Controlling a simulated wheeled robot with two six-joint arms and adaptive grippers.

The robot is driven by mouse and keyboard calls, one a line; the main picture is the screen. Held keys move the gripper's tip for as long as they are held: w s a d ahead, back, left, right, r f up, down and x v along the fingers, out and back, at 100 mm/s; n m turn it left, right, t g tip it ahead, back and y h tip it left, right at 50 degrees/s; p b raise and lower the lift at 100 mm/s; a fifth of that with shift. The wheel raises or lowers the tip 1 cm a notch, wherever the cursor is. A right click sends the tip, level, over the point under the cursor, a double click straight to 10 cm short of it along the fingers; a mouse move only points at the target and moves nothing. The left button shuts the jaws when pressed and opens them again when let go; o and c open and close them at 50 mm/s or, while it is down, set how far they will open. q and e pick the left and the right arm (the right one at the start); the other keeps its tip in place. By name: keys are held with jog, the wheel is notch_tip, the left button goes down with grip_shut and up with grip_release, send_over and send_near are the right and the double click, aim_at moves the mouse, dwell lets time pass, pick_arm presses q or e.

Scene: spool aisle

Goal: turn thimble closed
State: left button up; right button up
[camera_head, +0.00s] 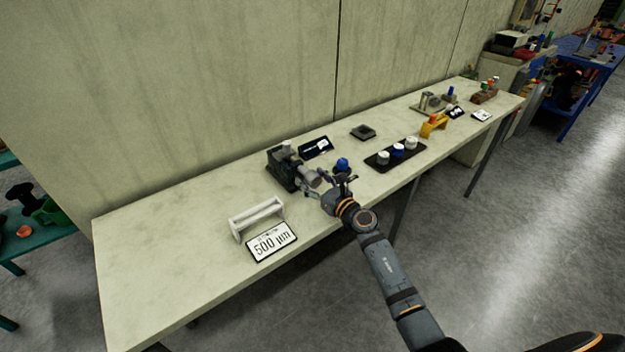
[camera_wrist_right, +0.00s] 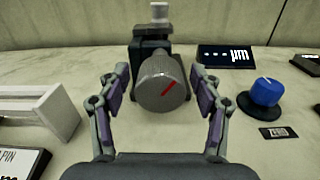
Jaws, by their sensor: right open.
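The thimble (camera_wrist_right: 161,84) is a grey knurled knob with a red line on its face, in the middle of the right wrist view. The red line slants up to the right. It sits on the front of a dark block (camera_head: 281,170), which also shows behind it in the right wrist view (camera_wrist_right: 150,47). My right gripper (camera_wrist_right: 161,100) is open, with one finger on each side of the thimble and a gap on both sides. In the head view my right gripper (camera_head: 325,186) reaches the block from the front right. My left gripper is not in view.
A blue knob (camera_wrist_right: 266,92) with a "ZERO" label (camera_wrist_right: 280,132) stands right of the thimble. A dark "µm" display (camera_wrist_right: 229,54) is behind. A white bracket (camera_head: 257,217) and a "500" plate (camera_head: 272,241) lie left. A black tray (camera_head: 381,163) with knobs is right.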

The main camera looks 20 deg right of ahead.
jog(key=shift+c, duration=1.7)
jog(key=c, duration=0.8)
